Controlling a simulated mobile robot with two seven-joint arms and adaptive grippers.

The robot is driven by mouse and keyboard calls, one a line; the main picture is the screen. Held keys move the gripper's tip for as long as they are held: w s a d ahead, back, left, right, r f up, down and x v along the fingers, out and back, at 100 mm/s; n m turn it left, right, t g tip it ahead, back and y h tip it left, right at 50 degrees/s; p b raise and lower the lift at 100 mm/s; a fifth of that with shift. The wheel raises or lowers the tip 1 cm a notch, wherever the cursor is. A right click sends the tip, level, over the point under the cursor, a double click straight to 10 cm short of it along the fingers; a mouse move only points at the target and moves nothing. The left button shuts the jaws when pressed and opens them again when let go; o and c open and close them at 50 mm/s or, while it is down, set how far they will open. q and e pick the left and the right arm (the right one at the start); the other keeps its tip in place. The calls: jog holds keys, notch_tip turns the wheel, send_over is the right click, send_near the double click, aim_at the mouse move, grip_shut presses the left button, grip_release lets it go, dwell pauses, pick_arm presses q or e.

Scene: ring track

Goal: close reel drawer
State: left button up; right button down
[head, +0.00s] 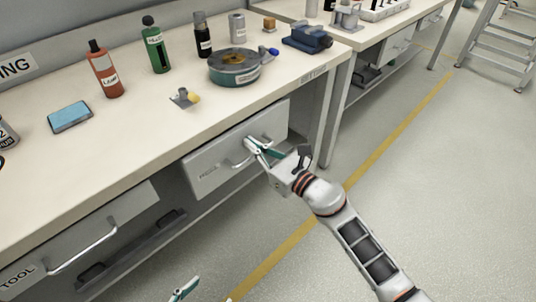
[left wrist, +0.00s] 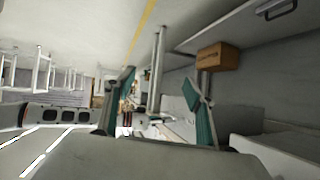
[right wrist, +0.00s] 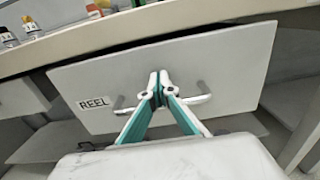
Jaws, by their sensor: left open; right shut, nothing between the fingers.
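The reel drawer (head: 212,163) is a grey front under the bench, labelled REEL in the right wrist view (right wrist: 225,70). A dark gap shows above its front in the right wrist view, so it stands out a little from the bench. Its bar handle (right wrist: 201,92) is partly hidden behind my fingers. My right gripper (head: 252,143) is shut and empty, with its tips at the middle of the drawer front by the handle. I cannot tell whether they touch. My left gripper (head: 184,288) is open and empty at the bottom of the head view, away from the drawer.
The tool drawer (head: 120,225) is to the left under the same bench. The benchtop (head: 150,120) holds bottles, a round reel (head: 235,68) and a blue vise (head: 307,38). A cardboard box (left wrist: 218,56) shows in the left wrist view. The floor (head: 430,180) at right is clear.

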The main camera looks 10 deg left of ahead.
pick_arm(q)
jog(key=shift+w+d+r, duration=0.35)
jog(key=shift+w+r, duration=0.05)
jog(key=shift+r, duration=0.1)
pick_arm(e)
jog(key=shift+x, duration=0.95)
pick_arm(q)
jog(key=shift+s+f, duration=0.1)
pick_arm(e)
jog(key=shift+r, duration=0.2)
